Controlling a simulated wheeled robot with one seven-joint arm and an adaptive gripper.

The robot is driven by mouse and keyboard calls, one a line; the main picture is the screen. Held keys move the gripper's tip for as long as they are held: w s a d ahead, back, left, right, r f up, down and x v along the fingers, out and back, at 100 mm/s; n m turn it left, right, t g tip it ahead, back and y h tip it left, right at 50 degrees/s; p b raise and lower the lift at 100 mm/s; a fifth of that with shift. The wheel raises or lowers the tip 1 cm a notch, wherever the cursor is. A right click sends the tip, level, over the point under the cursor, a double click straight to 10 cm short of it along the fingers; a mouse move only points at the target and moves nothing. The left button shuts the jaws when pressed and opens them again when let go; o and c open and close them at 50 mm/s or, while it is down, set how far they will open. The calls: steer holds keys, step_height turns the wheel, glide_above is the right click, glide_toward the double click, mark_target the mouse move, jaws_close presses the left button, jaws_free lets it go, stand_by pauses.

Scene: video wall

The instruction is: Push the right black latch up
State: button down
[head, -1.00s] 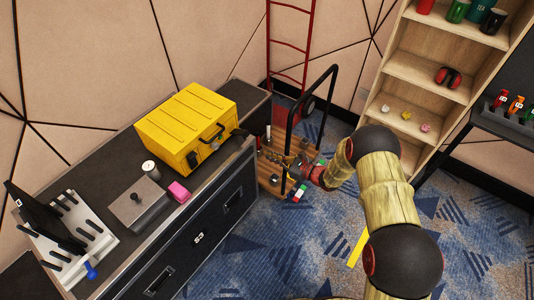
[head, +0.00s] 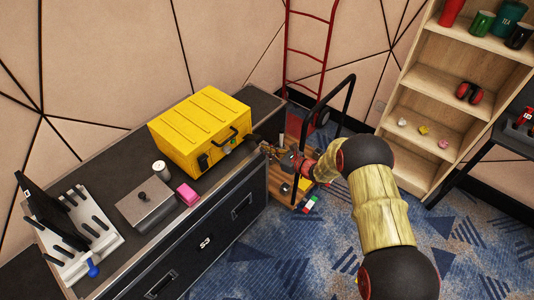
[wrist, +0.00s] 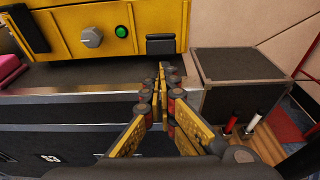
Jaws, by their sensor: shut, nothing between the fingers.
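A yellow case (head: 200,128) stands on the dark-topped cabinet, and its front fills the top of the wrist view (wrist: 145,15). The right black latch (wrist: 160,44) is a small dark block low on that front, right of a green button (wrist: 121,32) and a silver knob (wrist: 92,38). In the head view the left black latch (head: 203,162) shows on the same front. My gripper (wrist: 166,72) is shut and empty, its fingertips just below and slightly right of the right latch, seemingly apart from it. In the head view my gripper (head: 265,148) is beside the case's right end.
A grey box (head: 148,203), a pink block (head: 188,194) and a small can (head: 161,170) stand on the cabinet (head: 110,165), left of the case. A cart (head: 288,190) with a black handle stands right of the cabinet. A dark box (wrist: 238,70) is right of my gripper.

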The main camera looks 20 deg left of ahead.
steer(key=shift+r, duration=0.1)
steer(key=shift+r+g+p, duration=0.3)
steer(key=shift+r+p, duration=0.05)
steer(key=shift+p, duration=0.3)
